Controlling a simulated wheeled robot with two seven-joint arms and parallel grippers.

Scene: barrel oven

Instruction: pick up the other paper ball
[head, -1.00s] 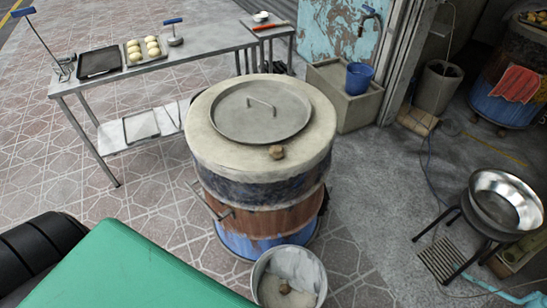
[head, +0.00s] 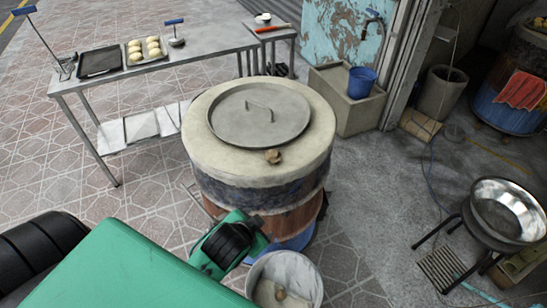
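One crumpled brown paper ball (head: 273,156) lies on the oven's pale top, at the front edge of the round metal lid (head: 235,125). Another small brown paper ball (head: 280,294) lies in the pale bucket (head: 313,268) at the bottom of the view. My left arm's green and black end with the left gripper (head: 258,224) is in front of the barrel oven (head: 203,155), left of the bucket and below the ball on top. Its fingers are too hidden to tell open from shut. My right gripper is out of view.
A metal table (head: 200,48) with trays and dough balls stands at the back left. A blue bucket (head: 361,83) sits on a concrete basin at the back. A metal bowl on a stand (head: 507,210) is at the right. The tiled floor left of the oven is clear.

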